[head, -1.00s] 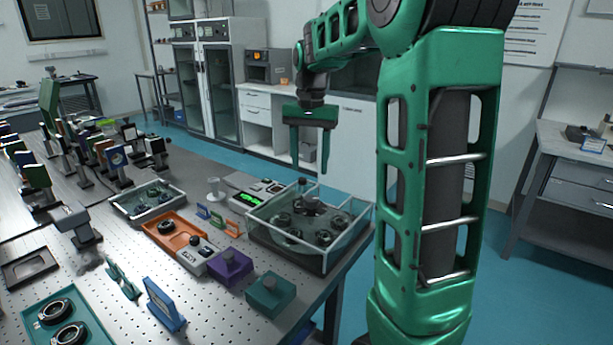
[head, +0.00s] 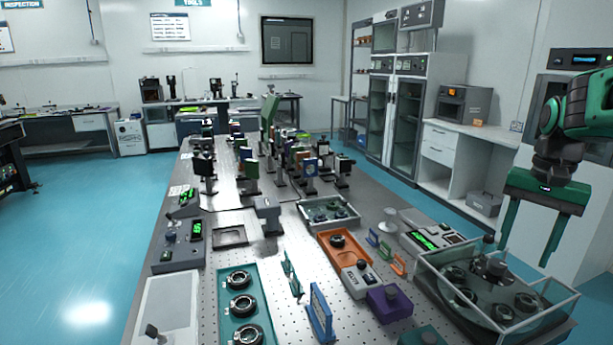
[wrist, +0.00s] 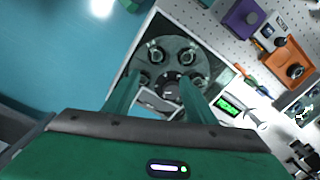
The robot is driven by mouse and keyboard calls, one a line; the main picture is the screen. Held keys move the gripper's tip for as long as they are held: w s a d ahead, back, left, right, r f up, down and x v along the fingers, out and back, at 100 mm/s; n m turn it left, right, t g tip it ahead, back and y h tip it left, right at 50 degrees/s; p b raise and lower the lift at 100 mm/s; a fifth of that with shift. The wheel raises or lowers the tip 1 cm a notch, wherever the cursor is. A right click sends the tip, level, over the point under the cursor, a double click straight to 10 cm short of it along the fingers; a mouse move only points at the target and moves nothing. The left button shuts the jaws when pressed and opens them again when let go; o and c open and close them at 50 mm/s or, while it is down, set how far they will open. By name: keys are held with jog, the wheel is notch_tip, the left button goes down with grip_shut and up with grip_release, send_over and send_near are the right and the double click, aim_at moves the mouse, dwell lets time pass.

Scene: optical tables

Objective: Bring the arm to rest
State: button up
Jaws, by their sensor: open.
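My gripper (head: 527,250) is green and hangs fingers down at the right of the head view, with its two fingers wide apart and nothing between them. It is above the clear-walled case (head: 545,318) at the table's right end. In the wrist view my gripper (wrist: 158,88) points at the same case, whose round dark carousel (wrist: 172,55) carries several ring-mounted optics. The fingers look apart from the case, though the exact height is hard to tell. Part of my green arm shows at the right edge of the head view.
The perforated optical table (head: 270,290) holds a teal tray (head: 222,315) of ring mounts, an orange tray (head: 345,252), a purple block (head: 390,304), a green-display device (head: 428,238) and crowded posts behind. Open blue floor (head: 85,255) lies left. Cabinets (head: 405,110) stand at the back right.

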jog(key=s+a+f+n, duration=0.1)
jog(key=s+f, duration=0.3)
jog(key=s, duration=0.6)
jog(key=s+a+f+n, duration=0.2)
jog(key=s+a+f, duration=0.2)
jog(key=s, duration=0.6)
jog(key=shift+f, duration=0.8)
jog(key=shift+w+f, duration=0.25)
jog(key=shift+w, duration=0.3)
